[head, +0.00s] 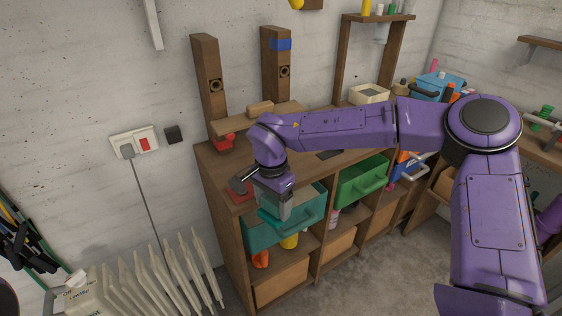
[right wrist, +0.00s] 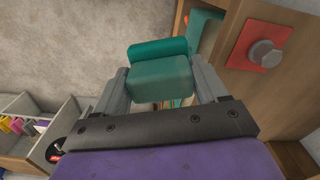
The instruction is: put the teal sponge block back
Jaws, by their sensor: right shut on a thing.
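My right gripper (head: 272,212) is shut on the teal sponge block, which sits between the two grey fingers in the right wrist view (right wrist: 163,82). A more saturated teal strip shows along the block's far end. In the head view the block is mostly hidden by the gripper, with bright teal at its lower left (head: 268,219). The gripper points down at the front of the teal drawer (head: 309,211), at the left of the wooden cabinet. I cannot tell whether block and drawer touch. My left gripper is not in view.
A red plate with a grey knob (right wrist: 264,50) is on the cabinet top beside my gripper. A green drawer (head: 362,181) is to the right. Open shelves with wooden bins (head: 281,283) are below. A white radiator (head: 150,285) stands left; grey floor lies in front.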

